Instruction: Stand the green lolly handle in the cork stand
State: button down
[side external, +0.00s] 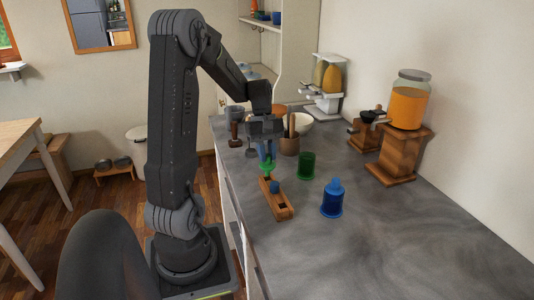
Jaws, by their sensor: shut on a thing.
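The green lolly handle (267,166) hangs at the tips of my gripper (267,154), which is shut on it. It is just above or at the far end of the long brown cork stand (281,212). I cannot tell whether its lower end is inside a hole or only over it. A blue piece (274,187) sits in the middle of the stand. A dark hole shows at the stand's near end.
A green cup (306,166) and a blue lidded container (332,199) stand right of the stand. A utensil pot (289,145) and a white bowl (301,123) are behind. A juice jar on a wooden base (393,158) stands by the wall. The near counter is clear.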

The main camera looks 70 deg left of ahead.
aim_at(267, 163)
jog(key=shift+f, duration=1.6)
jog(key=c, duration=1)
grip_release()
jog(key=v, duration=1.3)
jog(key=shift+a+r, duration=0.15)
jog(key=shift+r, duration=0.25)
